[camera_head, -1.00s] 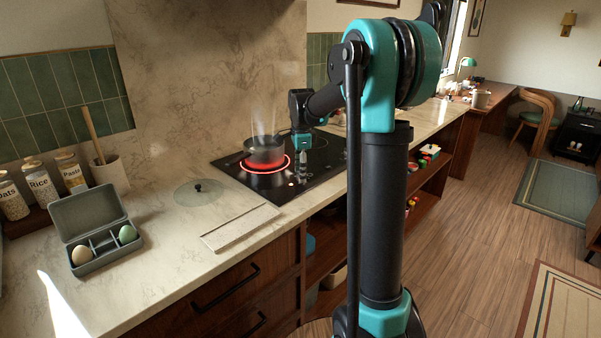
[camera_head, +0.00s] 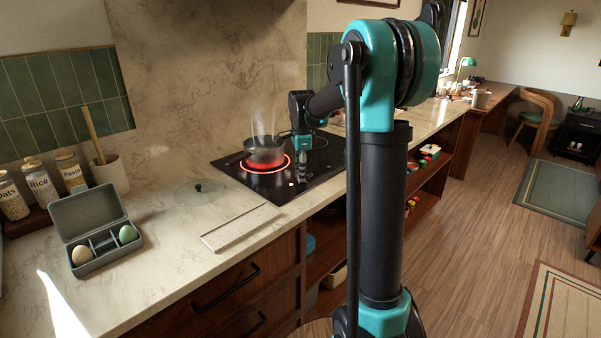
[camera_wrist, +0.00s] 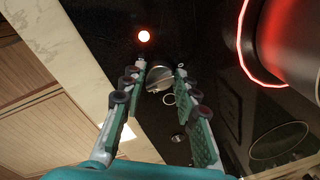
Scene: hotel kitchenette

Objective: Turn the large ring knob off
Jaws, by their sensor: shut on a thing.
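The large ring of the black cooktop (camera_head: 272,190) glows red under a steaming pot (camera_head: 266,152). In the wrist view the pot (camera_wrist: 295,45) and part of the glowing ring are at the upper right. A round metallic knob (camera_wrist: 158,78) sits on the cooktop front, close to a lit red indicator (camera_wrist: 143,36). My gripper (camera_wrist: 160,72) has its two fingers on either side of this knob and is shut on it. In the head view my gripper (camera_head: 303,158) is low over the cooktop, right of the pot; the knob is not clear there.
More knobs (camera_wrist: 178,138) line the cooktop front. A glass lid (camera_head: 198,192) and a pale board (camera_head: 240,228) lie on the counter at left. An egg box (camera_head: 92,240), jars and a utensil pot (camera_head: 110,172) stand farther left.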

